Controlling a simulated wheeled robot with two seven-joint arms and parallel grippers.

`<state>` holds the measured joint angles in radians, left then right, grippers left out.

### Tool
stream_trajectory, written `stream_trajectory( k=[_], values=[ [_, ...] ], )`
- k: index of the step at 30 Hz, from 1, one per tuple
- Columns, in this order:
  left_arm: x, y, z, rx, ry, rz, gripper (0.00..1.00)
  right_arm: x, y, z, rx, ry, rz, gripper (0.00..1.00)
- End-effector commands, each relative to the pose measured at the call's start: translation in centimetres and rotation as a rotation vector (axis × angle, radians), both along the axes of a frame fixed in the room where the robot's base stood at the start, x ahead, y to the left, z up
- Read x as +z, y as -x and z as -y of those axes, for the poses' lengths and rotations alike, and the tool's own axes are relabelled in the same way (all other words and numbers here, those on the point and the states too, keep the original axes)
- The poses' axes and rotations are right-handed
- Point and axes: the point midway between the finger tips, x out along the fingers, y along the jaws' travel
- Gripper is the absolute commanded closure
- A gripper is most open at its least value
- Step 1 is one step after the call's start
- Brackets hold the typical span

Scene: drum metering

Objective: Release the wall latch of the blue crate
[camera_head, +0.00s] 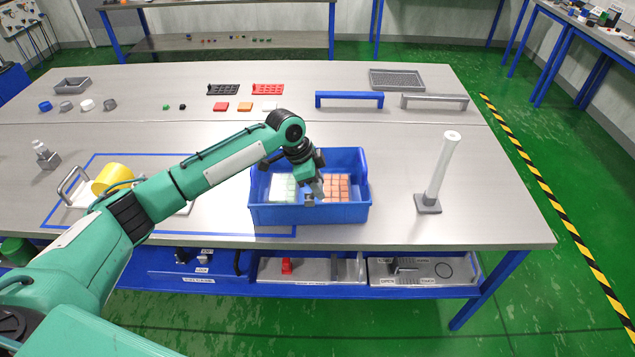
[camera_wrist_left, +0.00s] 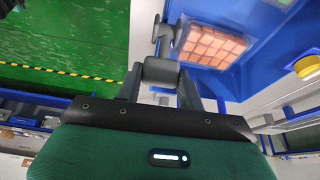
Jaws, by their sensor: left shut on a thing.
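The blue crate (camera_head: 275,214) stands near the front edge of the table, walls upright. It holds a pale block pack (camera_head: 283,187) on the left and an orange block pack (camera_head: 337,187) on the right. The grey wall latch (camera_head: 309,201) is at the middle of the crate's front wall. My left gripper (camera_head: 316,190) reaches down to it over the front wall. In the left wrist view my gripper (camera_wrist_left: 161,82) is shut on the grey latch (camera_wrist_left: 161,70). The orange blocks (camera_wrist_left: 212,45) show beyond it. How far the latch is turned is unclear.
A grey post (camera_head: 442,168) on a square foot stands right of the crate. A yellow drum (camera_head: 113,178) lies at the left, partly behind my arm. Blue (camera_head: 349,96) and grey (camera_head: 434,98) bars stand behind. The table between crate and post is clear.

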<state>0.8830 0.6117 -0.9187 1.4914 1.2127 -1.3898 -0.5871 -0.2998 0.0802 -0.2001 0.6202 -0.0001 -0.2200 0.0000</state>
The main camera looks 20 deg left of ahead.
Motion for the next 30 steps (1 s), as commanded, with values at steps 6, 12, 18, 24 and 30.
stream_trajectory(
  k=[6, 12, 18, 24, 30],
  values=[
    [0.3, -0.2, 0.7, -0.002, -0.097, -0.035, 0.85, 2.6, 0.0, 0.0, 0.0, 0.0, 0.001, 0.64],
    [-0.3, -0.3, 1.1, 0.0, -0.164, -0.058, 0.85, 3.5, 0.0, 0.0, 0.0, 0.0, 0.001, 0.64],
    [-0.5, -0.4, 1.0, 0.001, -0.171, -0.059, 0.85, 3.4, 0.0, 0.0, 0.0, 0.0, 0.0, 0.64],
    [-0.5, -0.4, 1.0, 0.0, -0.171, -0.058, 0.46, 3.3, 0.0, 0.0, 0.0, 0.0, 0.0, 0.64],
    [-0.5, -0.4, 1.0, 0.0, -0.17, -0.059, 0.4, 3.4, 0.0, 0.0, 0.0, 0.0, 0.0, 0.64]
  ],
)
